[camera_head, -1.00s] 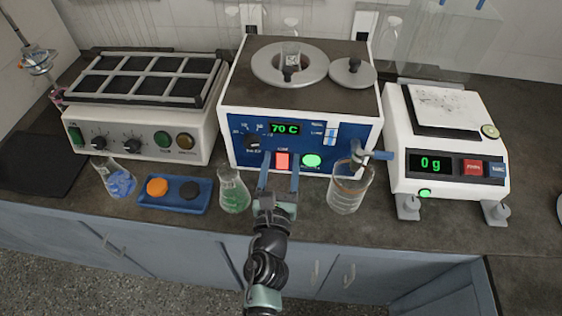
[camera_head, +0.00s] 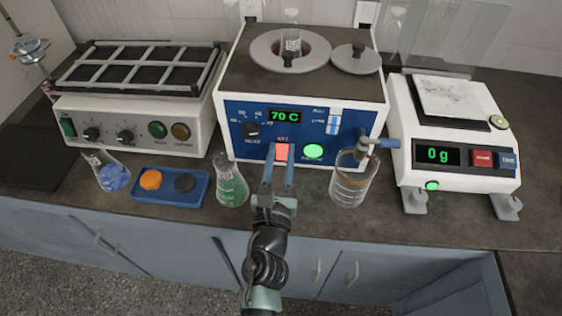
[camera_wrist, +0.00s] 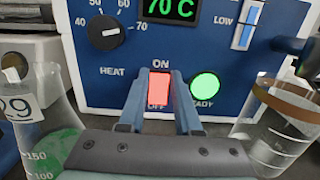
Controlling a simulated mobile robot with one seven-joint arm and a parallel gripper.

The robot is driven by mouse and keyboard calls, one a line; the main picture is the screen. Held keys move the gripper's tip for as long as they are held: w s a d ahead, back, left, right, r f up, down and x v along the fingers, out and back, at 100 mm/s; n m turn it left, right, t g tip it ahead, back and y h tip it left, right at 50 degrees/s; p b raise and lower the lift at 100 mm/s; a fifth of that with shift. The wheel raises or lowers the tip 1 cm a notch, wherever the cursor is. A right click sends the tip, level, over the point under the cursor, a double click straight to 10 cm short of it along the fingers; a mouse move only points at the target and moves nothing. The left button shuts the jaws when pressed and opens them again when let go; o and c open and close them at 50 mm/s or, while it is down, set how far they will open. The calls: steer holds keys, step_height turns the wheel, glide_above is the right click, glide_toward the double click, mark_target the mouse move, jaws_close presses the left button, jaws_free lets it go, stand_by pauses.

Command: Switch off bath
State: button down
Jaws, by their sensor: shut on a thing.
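The water bath (camera_head: 300,110) is the white box with a blue front panel. Its display (camera_head: 285,116) reads 70 C in green. The red ON/OFF switch (camera_head: 282,150) on the panel glows red, as does its face in the wrist view (camera_wrist: 158,90). The round READY lamp (camera_head: 313,151) beside it glows green. My gripper (camera_head: 280,160) reaches the panel from the front, its blue fingers shut on the sides of the switch. The fingers partly hide the lower label, of which OFF can be read.
A flask of green granules (camera_head: 231,188) stands close left of my gripper and a glass beaker (camera_head: 349,188) close right. The temperature knob (camera_wrist: 104,33) is above left. A blue tray (camera_head: 193,196) and a balance (camera_head: 455,130) stand farther out.

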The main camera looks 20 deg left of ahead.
steer(key=shift+s+f+t+y+b, duration=0.15)
steer(key=shift+f+t+b, duration=0.3)
steer(key=shift+b, duration=2)
steer(key=shift+f+t+y+b, duration=0.15)
steer(key=shift+t+b, duration=0.5)
steer(key=shift+b, duration=1.8)
steer(key=shift+r+b, duration=0.25)
steer(key=shift+b, duration=0.65)
steer(key=c, duration=0.6)
jaws_free()
steer(key=shift+s+d, duration=0.1)
steer(key=shift+s+f, duration=0.2)
steer(key=b+v, duration=0.4)
steer(key=v, duration=0.7)
steer(key=shift+f+b, duration=0.2)
steer(key=shift+b, duration=0.2)
steer(key=shift+s+d, duration=0.25)
steer(key=shift+s, duration=0.4)
